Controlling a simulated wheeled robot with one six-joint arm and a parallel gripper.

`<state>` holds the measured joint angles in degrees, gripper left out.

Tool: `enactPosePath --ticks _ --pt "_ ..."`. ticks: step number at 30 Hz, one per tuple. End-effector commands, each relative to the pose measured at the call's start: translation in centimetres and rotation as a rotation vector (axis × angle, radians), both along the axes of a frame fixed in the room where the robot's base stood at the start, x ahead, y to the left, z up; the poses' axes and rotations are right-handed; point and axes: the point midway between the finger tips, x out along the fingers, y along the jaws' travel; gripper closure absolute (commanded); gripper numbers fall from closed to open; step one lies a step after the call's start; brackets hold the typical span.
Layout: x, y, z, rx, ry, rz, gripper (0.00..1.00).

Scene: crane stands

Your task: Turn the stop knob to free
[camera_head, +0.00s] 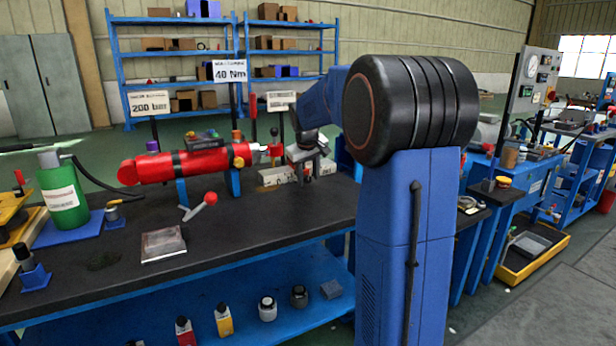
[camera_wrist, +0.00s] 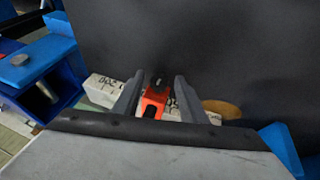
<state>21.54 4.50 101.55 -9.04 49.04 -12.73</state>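My gripper (camera_wrist: 160,97) is open in the wrist view, with its two grey fingers apart. A small orange-red part (camera_wrist: 153,103) with a dark top shows between the fingers; I cannot tell whether it is the stop knob or whether a finger touches it. It sits in front of a pale lettered block (camera_wrist: 104,90). In the head view my gripper (camera_head: 308,166) is small and low over the far right of the bench, right of the red cylinder (camera_head: 190,164). No stop knob marked "free" can be read.
The dark bench top (camera_head: 250,215) is mostly clear at the front. A red-knobbed lever (camera_head: 208,200) and a printed sheet (camera_head: 162,243) lie there. Upright levers (camera_head: 254,115) and a "40 Nm" sign (camera_head: 229,72) stand near my arm. A green bottle (camera_head: 62,195) stands left.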

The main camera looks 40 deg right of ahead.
Motion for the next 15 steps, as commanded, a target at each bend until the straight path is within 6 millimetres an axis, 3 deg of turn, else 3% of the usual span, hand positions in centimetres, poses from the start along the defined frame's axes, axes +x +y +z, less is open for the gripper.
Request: enactPosePath --ticks 10,15 --pt "0.0 0.0 0.2 0.0 -0.002 0.0 0.59" --pt "-0.5 0.5 1.7 -0.001 -0.004 0.001 0.59"
